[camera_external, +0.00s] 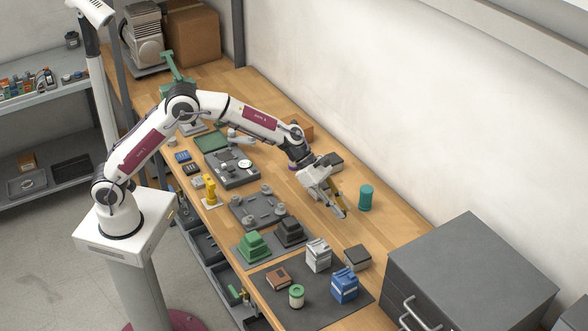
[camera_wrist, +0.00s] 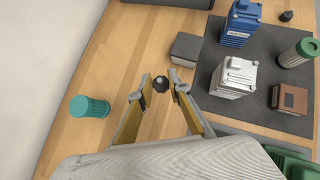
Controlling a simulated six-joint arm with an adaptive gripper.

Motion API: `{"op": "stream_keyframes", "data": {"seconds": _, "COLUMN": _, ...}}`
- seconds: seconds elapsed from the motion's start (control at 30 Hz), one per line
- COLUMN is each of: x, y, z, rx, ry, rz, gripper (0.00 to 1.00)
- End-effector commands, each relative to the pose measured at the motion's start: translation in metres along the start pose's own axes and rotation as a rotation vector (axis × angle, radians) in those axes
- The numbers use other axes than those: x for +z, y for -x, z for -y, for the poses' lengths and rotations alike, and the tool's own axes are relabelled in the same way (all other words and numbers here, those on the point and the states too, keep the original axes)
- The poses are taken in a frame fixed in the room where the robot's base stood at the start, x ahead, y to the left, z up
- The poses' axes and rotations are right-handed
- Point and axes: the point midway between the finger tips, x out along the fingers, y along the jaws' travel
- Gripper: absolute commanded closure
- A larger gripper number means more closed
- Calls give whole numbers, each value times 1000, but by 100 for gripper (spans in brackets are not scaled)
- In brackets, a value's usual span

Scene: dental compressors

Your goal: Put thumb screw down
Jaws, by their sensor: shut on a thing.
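My gripper (camera_wrist: 160,82) is shut on a small dark thumb screw (camera_wrist: 160,86), which shows between the two fingertips in the wrist view. In the external view my gripper (camera_external: 342,212) points down over the wooden bench, left of a teal ribbed cylinder (camera_external: 366,197). The thumb screw is too small to make out there. How far it is above the bench top (camera_wrist: 100,62) is hard to tell.
A dark mat (camera_external: 312,308) at the front holds a blue canister, a white one, a brown box and a green-topped cylinder. A dark grey box (camera_external: 357,257) stands near the mat. A grey drawer cabinet (camera_external: 470,265) stands at the right. Bare wood surrounds the gripper.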

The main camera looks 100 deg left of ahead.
Motion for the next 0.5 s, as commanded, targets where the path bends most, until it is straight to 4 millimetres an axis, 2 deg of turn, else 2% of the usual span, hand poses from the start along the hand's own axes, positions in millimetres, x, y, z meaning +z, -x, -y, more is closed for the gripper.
{"op": "stream_keyframes", "data": {"seconds": 0.37, "x": -1, "y": 0, "z": -1, "rx": 1, "ry": 2, "rz": 0, "gripper": 91}}
{"op": "stream_keyframes", "data": {"seconds": 0.5, "x": -4, "y": 4, "z": -9, "rx": 10, "ry": 11, "rz": 0, "gripper": 91}}
